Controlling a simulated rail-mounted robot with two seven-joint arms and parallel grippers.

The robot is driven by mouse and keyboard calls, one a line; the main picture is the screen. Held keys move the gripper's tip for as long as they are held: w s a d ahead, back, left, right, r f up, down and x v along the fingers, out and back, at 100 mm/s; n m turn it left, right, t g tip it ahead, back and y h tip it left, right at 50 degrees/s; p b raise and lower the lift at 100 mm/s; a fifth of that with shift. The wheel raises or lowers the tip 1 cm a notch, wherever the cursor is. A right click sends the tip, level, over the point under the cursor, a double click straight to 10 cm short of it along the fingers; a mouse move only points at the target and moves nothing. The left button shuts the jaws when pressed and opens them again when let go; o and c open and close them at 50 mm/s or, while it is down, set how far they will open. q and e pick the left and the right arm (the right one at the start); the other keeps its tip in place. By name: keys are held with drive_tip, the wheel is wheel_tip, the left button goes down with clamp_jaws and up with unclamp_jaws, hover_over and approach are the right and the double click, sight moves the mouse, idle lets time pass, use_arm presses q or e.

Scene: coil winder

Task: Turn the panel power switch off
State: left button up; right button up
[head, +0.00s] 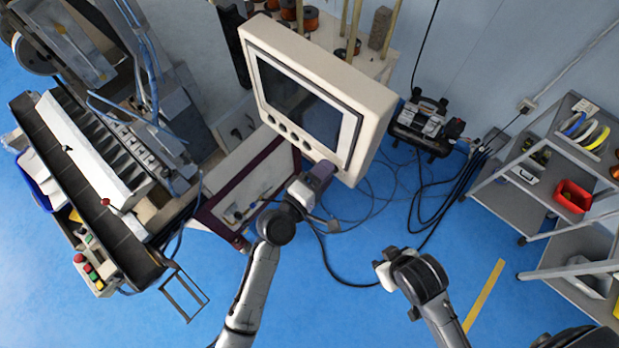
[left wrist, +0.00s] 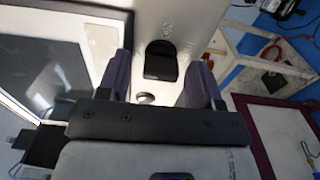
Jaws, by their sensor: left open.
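The beige control panel (head: 372,100) with its dark screen (head: 300,103) stands upright at the top middle of the head view. In the left wrist view, a black switch (left wrist: 160,64) sits on the panel's light face, with small printed marks above it. A small round grey button (left wrist: 146,98) is below the switch. My left gripper (head: 322,172) is at the panel's lower right corner. It is open, its purple fingers on either side of the switch in the picture; I cannot tell whether they touch it. My right gripper (head: 383,272) hangs over the floor, its jaws unclear.
A row of knobs (head: 290,135) runs along the panel's lower edge. The winding machine (head: 90,170) is at the left. A grey shelf cart (head: 545,190) with a red bin (head: 573,196) is at the right. Cables cross the blue floor. Floor between my arms is mostly clear.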

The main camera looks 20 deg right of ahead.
use_arm(q)
drive_tip(key=b+v, duration=0.3)
drive_tip(key=v, duration=1.1)
drive_tip(key=shift+d, duration=0.1)
idle(0.3)
